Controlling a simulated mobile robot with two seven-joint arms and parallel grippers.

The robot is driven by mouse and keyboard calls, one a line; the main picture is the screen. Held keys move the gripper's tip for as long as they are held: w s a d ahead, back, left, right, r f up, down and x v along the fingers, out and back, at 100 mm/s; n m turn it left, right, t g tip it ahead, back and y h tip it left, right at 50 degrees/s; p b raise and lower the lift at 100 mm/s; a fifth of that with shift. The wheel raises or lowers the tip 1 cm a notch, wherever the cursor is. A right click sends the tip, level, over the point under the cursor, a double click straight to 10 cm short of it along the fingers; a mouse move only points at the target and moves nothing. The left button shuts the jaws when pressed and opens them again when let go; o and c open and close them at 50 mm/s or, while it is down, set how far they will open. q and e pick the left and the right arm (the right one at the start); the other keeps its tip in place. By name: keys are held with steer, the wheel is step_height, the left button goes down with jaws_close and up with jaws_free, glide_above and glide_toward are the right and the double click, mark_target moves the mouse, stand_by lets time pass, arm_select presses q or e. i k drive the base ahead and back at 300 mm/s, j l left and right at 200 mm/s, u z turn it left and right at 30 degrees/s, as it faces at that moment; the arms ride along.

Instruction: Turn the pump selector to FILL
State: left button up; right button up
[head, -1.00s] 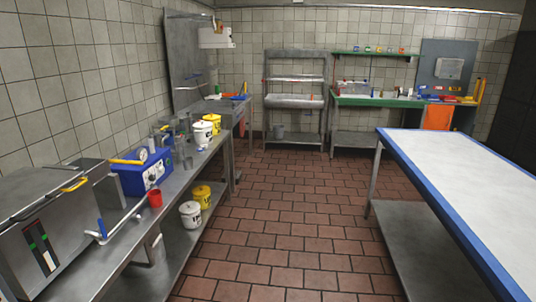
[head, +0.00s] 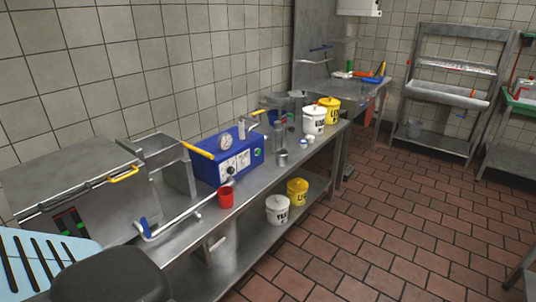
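The blue pump unit (head: 206,174) stands on the steel counter along the left wall. It has a round pressure gauge (head: 226,142) on top and a white front panel (head: 235,164) with small dark knobs. A yellow-handled lever (head: 198,150) reaches across its top left. The panel's lettering is too small to read, so I cannot tell which knob is the selector or where it points. Neither of my grippers shows in the head view.
A red cup (head: 226,197) stands in front of the pump. A steel machine with a yellow handle (head: 124,174) is left of it. White (head: 313,121) and yellow (head: 331,109) tubs stand farther along. The tiled floor (head: 380,235) right of the counter is clear.

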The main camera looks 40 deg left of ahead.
mark_target(246, 161)
steer(key=i+u, duration=0.1)
steer(key=i, duration=0.6)
steer(key=i+l, duration=0.15)
steer(key=i, duration=0.55)
steer(key=i+u, duration=0.35)
steer(key=i+l+u, duration=0.1)
steer(key=i+u, duration=0.25)
steer(key=i+l+u, duration=0.2)
steer(key=u, duration=0.15)
steer(key=i+l+u, duration=0.25)
steer(key=u, duration=0.25)
steer(key=i+l+u, duration=0.3)
steer(key=u, duration=0.15)
steer(key=i+l+u, duration=0.2)
steer(key=l, duration=0.15)
steer(key=i+l+u, duration=0.1)
steer(key=l+u, duration=0.15)
steer(key=l, duration=0.1)
